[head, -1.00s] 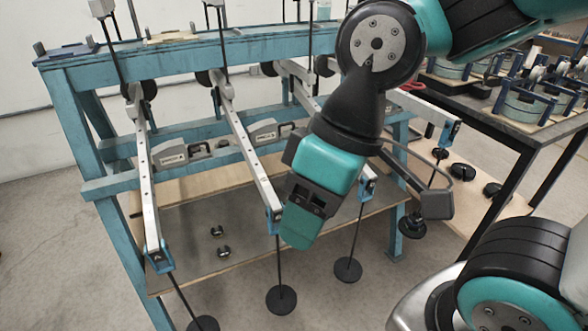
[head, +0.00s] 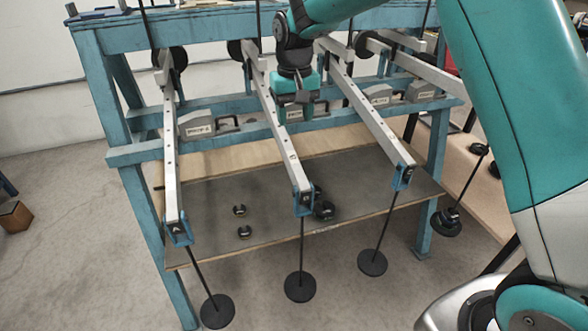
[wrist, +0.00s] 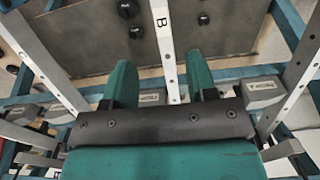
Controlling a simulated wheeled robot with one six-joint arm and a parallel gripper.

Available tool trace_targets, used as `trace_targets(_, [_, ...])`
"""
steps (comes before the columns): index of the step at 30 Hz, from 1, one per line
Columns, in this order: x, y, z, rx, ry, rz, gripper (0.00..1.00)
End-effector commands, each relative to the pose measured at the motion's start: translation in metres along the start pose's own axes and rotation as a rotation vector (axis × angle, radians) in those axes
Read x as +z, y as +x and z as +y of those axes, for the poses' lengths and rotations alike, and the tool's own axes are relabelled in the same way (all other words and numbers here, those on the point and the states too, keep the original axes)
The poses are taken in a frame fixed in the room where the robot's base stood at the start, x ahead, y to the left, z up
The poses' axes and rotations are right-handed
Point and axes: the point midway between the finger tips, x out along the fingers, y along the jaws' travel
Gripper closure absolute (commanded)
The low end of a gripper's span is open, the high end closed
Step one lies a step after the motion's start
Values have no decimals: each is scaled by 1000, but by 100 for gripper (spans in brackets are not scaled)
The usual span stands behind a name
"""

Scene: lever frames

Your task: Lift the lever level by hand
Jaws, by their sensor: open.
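Several pale bar levers tilt down toward me from a blue frame. The lever marked B in the wrist view (wrist: 166,45) appears to be the second from the left (head: 283,146) in the head view; its blue end cap (head: 303,202) carries a rod with a black disc weight (head: 300,287). My gripper (head: 296,102) is over the inner part of the levers, just right of that bar. In the wrist view its teal fingers (wrist: 160,68) are open, with lever B passing between them in the picture. I cannot tell whether they are level with it or touch it.
The blue frame (head: 118,155) has a crossbeam bearing grey prop blocks (head: 196,124). Neighbouring levers stand left (head: 170,165) and right (head: 378,122), each with a hanging disc. A grey shelf (head: 340,205) below holds small black weights (head: 240,211).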

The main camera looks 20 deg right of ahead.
Motion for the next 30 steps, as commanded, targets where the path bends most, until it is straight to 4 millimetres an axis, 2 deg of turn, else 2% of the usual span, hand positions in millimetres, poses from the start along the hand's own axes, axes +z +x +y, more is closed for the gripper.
trace_targets(12, [2, 94, -1, 0, -4, -5, 48])
trace_targets(18, [2, 132, -1, -1, -4, -3, 48])
trace_targets(24, [1, 152, -1, -1, -4, -1, 48])
trace_targets(30, [1, 156, -1, -1, -4, 1, 48])
